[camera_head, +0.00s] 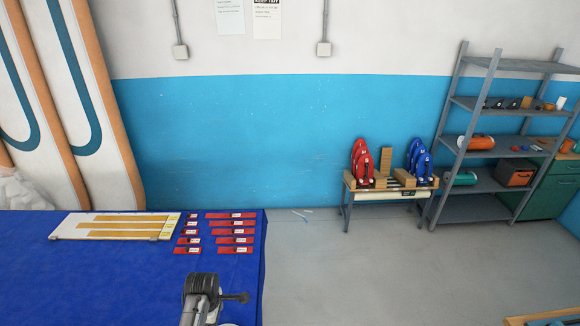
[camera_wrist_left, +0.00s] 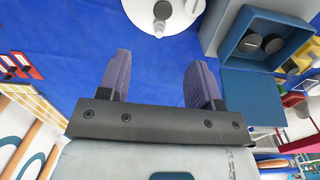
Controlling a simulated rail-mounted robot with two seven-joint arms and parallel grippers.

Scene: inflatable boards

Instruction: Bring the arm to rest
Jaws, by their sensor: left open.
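My left gripper (camera_wrist_left: 159,62) shows in the left wrist view with its two purple-grey fingers spread wide apart. Nothing is between the fingers; behind them is the blue cloth (camera_wrist_left: 75,45) of the table. My right gripper is in neither view.
In the head view the blue-covered table (camera_head: 100,285) bears a white-and-orange panel (camera_head: 120,232) and several red pieces (camera_head: 235,240). A bench (camera_head: 385,195) and a shelf unit (camera_head: 475,150) stand by the wall. The wrist view shows a blue open box (camera_wrist_left: 245,52) and a round white object (camera_wrist_left: 140,10).

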